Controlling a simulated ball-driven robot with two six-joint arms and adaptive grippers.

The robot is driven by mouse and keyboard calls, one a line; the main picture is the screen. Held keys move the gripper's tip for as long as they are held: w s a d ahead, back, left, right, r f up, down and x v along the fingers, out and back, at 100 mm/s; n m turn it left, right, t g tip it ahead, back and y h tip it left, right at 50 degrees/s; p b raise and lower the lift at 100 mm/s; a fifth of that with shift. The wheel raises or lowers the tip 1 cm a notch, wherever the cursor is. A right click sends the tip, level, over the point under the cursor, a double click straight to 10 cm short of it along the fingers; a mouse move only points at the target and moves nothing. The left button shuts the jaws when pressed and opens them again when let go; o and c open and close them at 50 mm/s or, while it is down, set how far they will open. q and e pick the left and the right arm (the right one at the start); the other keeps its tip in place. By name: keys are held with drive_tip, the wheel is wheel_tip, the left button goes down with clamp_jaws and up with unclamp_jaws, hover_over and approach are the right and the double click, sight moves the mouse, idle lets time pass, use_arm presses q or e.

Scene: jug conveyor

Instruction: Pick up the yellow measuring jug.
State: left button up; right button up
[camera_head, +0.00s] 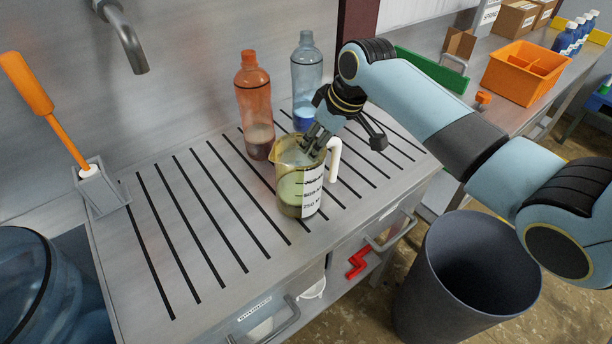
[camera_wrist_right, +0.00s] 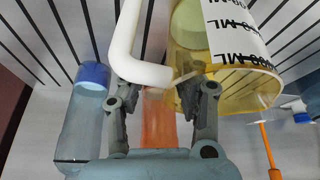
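The yellow measuring jug (camera_head: 290,187), translucent with a white scale label and white handle (camera_head: 333,160), stands upright on the ribbed steel drainboard. It holds pale contents. My right gripper (camera_head: 313,141) is at the top of the jug, by the rim on the handle side. In the right wrist view the jug (camera_wrist_right: 258,92) is at upper right and its handle (camera_wrist_right: 124,45) at upper centre. The fingers (camera_wrist_right: 160,92) are apart, with the handle's upper end and nearby rim between or just beyond them. I cannot tell whether they touch. My left gripper is not in view.
An orange bottle (camera_head: 254,105) and a blue bottle (camera_head: 306,80) stand close behind the jug. A tap (camera_head: 125,40) overhangs the back left, and an orange-handled brush (camera_head: 50,115) stands in a grey holder. The drainboard's left part (camera_head: 180,235) is clear. A dark bin (camera_head: 465,290) stands at right.

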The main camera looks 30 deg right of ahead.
clamp_jaws()
drive_tip(key=shift+r, duration=0.15)
idle(0.4)
